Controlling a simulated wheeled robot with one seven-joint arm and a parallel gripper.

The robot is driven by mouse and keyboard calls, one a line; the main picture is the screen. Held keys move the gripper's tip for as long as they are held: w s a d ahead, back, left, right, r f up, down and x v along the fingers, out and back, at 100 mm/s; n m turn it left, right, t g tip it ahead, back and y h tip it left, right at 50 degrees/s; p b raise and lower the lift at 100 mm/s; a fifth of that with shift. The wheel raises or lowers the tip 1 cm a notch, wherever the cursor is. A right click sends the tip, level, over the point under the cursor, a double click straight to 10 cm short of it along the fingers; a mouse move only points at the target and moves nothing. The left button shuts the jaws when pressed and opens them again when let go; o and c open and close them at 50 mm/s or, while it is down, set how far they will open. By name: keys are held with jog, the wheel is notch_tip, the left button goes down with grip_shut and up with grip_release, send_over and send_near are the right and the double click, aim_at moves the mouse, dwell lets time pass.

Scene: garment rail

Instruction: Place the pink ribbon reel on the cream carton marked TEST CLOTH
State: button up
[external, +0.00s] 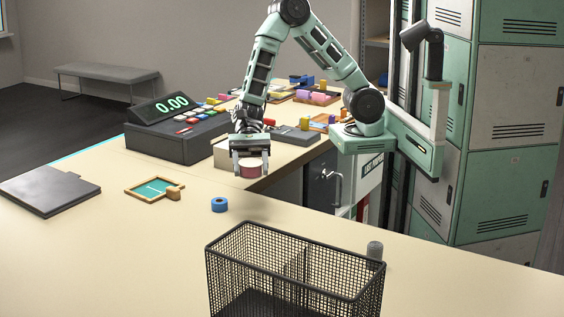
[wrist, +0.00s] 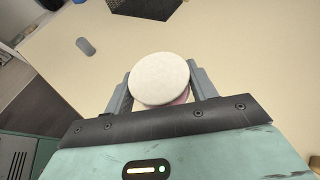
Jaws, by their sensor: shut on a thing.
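The pink ribbon reel (external: 250,168) has a pale round top, which shows in the wrist view (wrist: 158,78) with a little pink at its lower edge. My gripper (external: 250,163) is shut on the reel, with one finger on each side of it. I cannot tell whether the reel touches the counter. A cream carton (external: 221,153) stands just behind and to the left of my gripper in the external view, partly hidden by it. No marking can be read on it, and it is not visible in the wrist view.
A black mesh basket (external: 296,262) stands at the front, with a grey cylinder (external: 375,250) beside it. A blue ring (external: 219,204), a small wooden tray (external: 152,187) and a dark folder (external: 48,190) lie on the counter. A register (external: 175,132) stands left of the carton.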

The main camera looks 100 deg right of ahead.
jog(key=w+d+r+m+t+h+p, duration=0.1)
jog(key=w+d+r+m+t, duration=0.1)
jog(key=d, duration=0.9)
jog(key=w+d+r+m+t+h+p, duration=0.1)
jog(key=w+d+m+t, duration=0.15)
jog(key=d, duration=0.85)
jog(key=s+d+r+m+t+h+p, duration=0.1)
jog(key=s+d+m+t, duration=0.15)
jog(key=d, duration=0.55)
jog(key=s+d+r+m+t+h+p, duration=0.15)
jog(key=s+d, duration=0.25)
jog(key=d, duration=0.4)
jog(key=shift+n+g+y, duration=0.35)
jog(key=shift+y, duration=0.1)
notch_tip(320, 180, down, 5)
jog(key=shift+w+d+r, duration=0.15)
jog(key=shift+r, duration=0.05)
send_near(226, 146)
jog(key=shift+x, duration=1.95)
jog(key=shift+w+r, duration=0.1)
jog(key=shift+w, duration=0.05)
jog(key=o, duration=1)
